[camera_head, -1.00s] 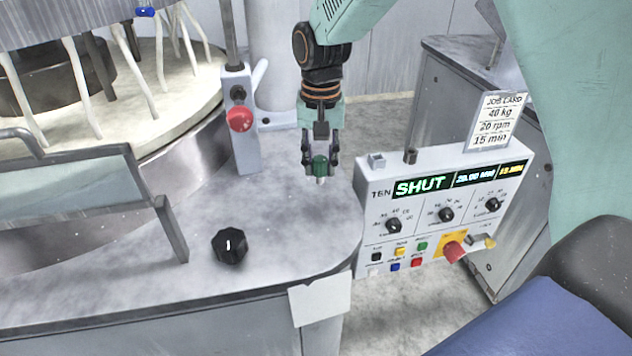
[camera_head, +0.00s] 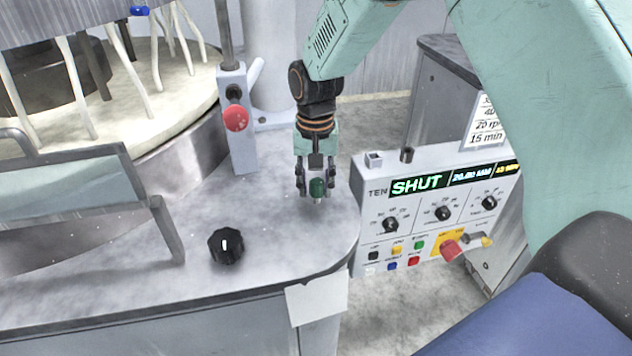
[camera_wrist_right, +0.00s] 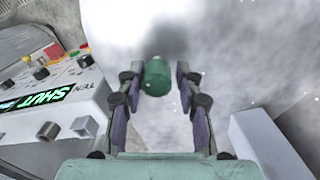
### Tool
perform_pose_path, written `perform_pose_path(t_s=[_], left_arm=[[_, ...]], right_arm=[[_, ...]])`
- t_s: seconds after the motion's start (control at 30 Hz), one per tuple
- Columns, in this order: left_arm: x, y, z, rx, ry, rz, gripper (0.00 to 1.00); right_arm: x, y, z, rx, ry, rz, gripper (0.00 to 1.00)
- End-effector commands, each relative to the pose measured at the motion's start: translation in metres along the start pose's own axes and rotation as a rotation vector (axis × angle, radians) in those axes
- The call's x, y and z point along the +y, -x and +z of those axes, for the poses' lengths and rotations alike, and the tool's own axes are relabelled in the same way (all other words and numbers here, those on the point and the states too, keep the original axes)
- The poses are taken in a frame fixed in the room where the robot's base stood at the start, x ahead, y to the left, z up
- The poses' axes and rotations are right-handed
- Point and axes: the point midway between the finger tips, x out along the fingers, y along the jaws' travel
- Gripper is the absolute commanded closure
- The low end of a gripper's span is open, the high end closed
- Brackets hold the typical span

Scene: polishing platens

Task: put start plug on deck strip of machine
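The start plug is a small green cylinder (camera_head: 317,187) with a pale lower end, upright between the fingertips of my right gripper (camera_head: 316,183). In the right wrist view the plug (camera_wrist_right: 157,77) sits between the two finger ends, and my right gripper (camera_wrist_right: 160,85) is shut on it. Below it is the grey, mottled deck strip (camera_head: 280,225) of the machine, near its rounded right end. The plug is low over the deck; I cannot tell whether its lower end touches. My left gripper is not in view.
A black knob (camera_head: 226,246) stands on the deck at the left. A grey post with a red button (camera_head: 235,118) stands behind. The control panel (camera_head: 433,215), reading SHUT, is to the right. Deck between knob and gripper is clear. A white card (camera_head: 317,299) hangs at the front edge.

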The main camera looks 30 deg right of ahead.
Motion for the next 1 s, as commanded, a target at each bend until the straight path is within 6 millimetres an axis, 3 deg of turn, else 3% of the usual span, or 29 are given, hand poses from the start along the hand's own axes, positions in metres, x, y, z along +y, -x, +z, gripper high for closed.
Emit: perform_pose_path(t_s=[0.13, 0.53, 1.0], left_arm=[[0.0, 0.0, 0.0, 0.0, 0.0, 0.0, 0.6], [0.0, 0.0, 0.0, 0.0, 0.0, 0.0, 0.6], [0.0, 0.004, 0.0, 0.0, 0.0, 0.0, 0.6]], right_arm=[[0.0, 0.0, 0.0, 0.0, 0.0, 0.0, 0.49], [0.0, 0.009, -0.001, 0.001, 0.0, -0.001, 0.49], [0.0, 0.098, -0.001, 0.002, 0.0, -0.002, 0.49]])
